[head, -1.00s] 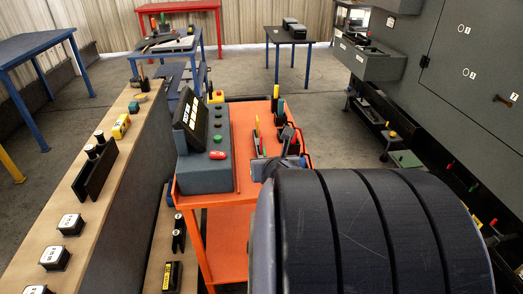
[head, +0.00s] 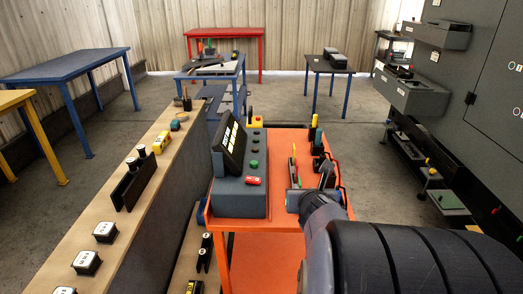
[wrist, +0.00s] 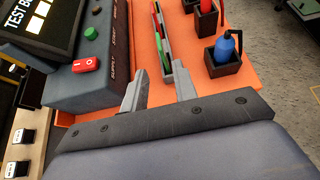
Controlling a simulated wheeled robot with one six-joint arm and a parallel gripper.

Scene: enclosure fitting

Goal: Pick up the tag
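I cannot make out for sure which thing is the tag. A narrow slotted holder (wrist: 166,45) with thin red and green pieces in it stands on the orange cart top, ahead of my gripper; these pieces also show in the head view (head: 294,170). My gripper (wrist: 158,86) is open, with its two grey fingers apart and nothing between them. It is over the near part of the cart, just short of the holder. In the head view my own arm covers the near right of the cart.
A grey test box (head: 240,190) with a red switch (wrist: 86,66) and green button stands left of my gripper. A blue bottle-like item (wrist: 224,47) in a black holder stands to the right. A long wooden-topped bench (head: 125,215) runs left of the orange cart (head: 265,262).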

